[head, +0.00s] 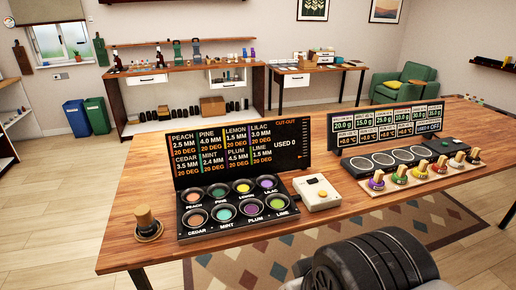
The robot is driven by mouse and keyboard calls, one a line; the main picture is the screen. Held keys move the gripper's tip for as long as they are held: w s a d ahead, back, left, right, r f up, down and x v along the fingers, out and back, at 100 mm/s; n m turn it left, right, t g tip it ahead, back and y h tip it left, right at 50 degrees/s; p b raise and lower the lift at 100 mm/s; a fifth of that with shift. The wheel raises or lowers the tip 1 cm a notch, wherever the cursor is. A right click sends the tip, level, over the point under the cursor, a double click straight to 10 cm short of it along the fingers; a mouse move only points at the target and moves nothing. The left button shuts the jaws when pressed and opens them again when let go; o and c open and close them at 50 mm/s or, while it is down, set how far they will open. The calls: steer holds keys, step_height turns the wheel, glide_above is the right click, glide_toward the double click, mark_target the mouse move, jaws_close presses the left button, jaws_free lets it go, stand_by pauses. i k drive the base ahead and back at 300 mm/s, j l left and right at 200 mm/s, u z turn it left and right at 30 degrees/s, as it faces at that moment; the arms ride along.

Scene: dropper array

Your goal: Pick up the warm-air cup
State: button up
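No label in view names the warm-air cup. A wooden-topped piece (148,224) stands upright on a round wooden base at the left end of the table, and it may be that cup. Right of it is a black tray (238,226) with two rows of round wells in different colours, labelled peach, pine, lemon, lilac, cedar, mint, plum and lime. A black display board behind it lists millimetres and 20 degrees for each name, and reads "used 0". A dark ribbed part of my arm shows at the bottom right. My gripper's fingers are not in view.
Further right is a black panel (390,160) with round plates, several colourful knobbed pieces (421,171) on a wooden strip, and a second display (386,124). Bare tabletop (150,180) lies at the left.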

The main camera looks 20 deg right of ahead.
mark_target(147, 225)
steer(key=i+j, duration=0.25)
steer(key=j, duration=0.15)
steer(key=i+j, duration=0.2)
steer(key=j, duration=0.2)
steer(key=i+j, duration=0.25)
steer(key=j, duration=0.15)
steer(key=i+j, duration=0.2)
steer(key=j, duration=0.2)
